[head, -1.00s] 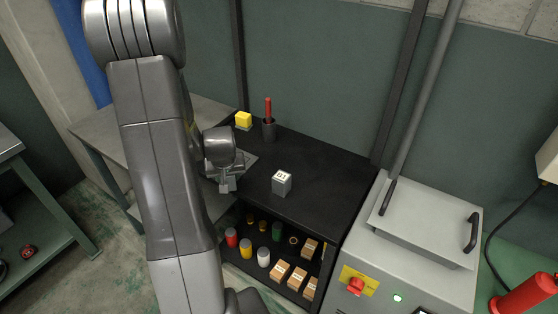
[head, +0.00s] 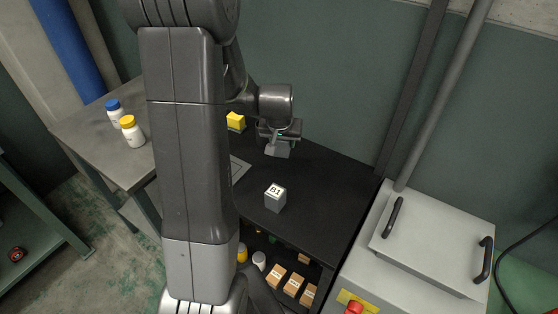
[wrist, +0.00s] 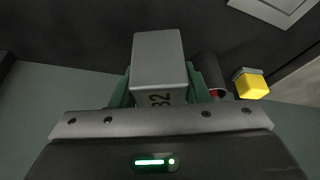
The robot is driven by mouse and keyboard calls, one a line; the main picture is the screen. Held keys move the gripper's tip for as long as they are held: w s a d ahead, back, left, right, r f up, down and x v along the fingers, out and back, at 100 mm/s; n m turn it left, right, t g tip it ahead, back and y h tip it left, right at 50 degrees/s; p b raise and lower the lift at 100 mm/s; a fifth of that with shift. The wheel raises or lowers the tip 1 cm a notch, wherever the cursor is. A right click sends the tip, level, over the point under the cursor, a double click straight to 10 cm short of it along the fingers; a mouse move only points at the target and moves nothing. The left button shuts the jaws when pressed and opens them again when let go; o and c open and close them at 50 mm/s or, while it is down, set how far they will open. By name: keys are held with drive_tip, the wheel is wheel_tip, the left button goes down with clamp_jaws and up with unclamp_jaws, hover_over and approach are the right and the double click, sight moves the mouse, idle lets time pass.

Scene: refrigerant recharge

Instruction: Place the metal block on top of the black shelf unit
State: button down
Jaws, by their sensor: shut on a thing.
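My gripper (head: 279,134) is shut on a grey metal block (head: 277,150) over the back part of the black shelf unit's top (head: 320,185). In the wrist view the block (wrist: 158,62) sits between the jaws (wrist: 160,92), with a partly hidden marking that looks like "B2". I cannot tell whether its underside touches the top. A second metal block, marked B1 (head: 275,198), stands upright near the front edge, apart from my gripper.
A yellow block (head: 236,121) and a dark cup with something red (wrist: 216,92) are close beside my gripper. A flat grey plate (head: 238,168) lies on the left. A grey machine (head: 425,240) adjoins the right. The top's right part is clear.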

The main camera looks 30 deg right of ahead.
sight(281, 150)
drive_tip(key=shift+f, duration=3.85)
drive_tip(key=shift+f, duration=0.2)
drive_tip(key=c, duration=0.8)
unclamp_jaws()
drive_tip(key=shift+a, duration=0.1)
drive_tip(key=shift+r, duration=0.1)
drive_tip(key=shift+r, duration=0.45)
drive_tip(key=v, duration=1.1)
drive_tip(key=shift+s+a+r+b, duration=0.1)
drive_tip(key=shift+s+a+b, duration=0.1)
drive_tip(key=shift+b, duration=0.1)
